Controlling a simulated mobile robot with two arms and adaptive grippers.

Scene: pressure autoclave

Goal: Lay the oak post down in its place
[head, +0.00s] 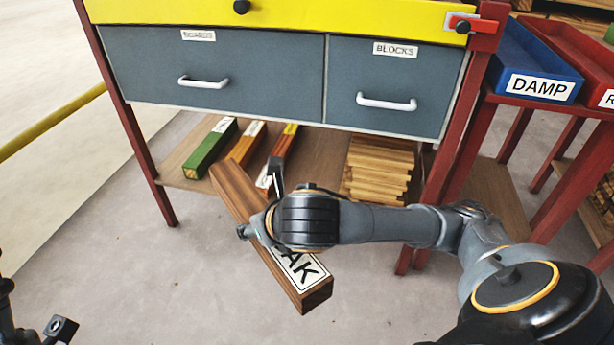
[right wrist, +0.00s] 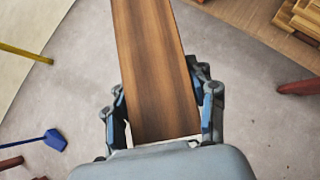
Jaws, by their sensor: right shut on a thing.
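The oak post (head: 311,287) is a long brown wooden beam with a white label on which "AK" shows. My right gripper (head: 262,222) is shut around its middle and holds it tilted in front of the bench's lower shelf (head: 330,160). The post's far end reaches toward the shelf's front edge; I cannot tell whether it touches. In the right wrist view the post (right wrist: 155,60) runs away between the fingers (right wrist: 165,100). Part of the label is hidden by my gripper. My left gripper (head: 60,327) is at the lower left corner, only partly in view.
On the shelf lie a green post (head: 208,150), an orange-red post (head: 246,145) and a yellow-red one (head: 283,147). A stack of wooden strips (head: 378,170) is to their right. Red legs (head: 445,150) flank the shelf. Grey drawers (head: 205,85) hang above it. Floor in front is clear.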

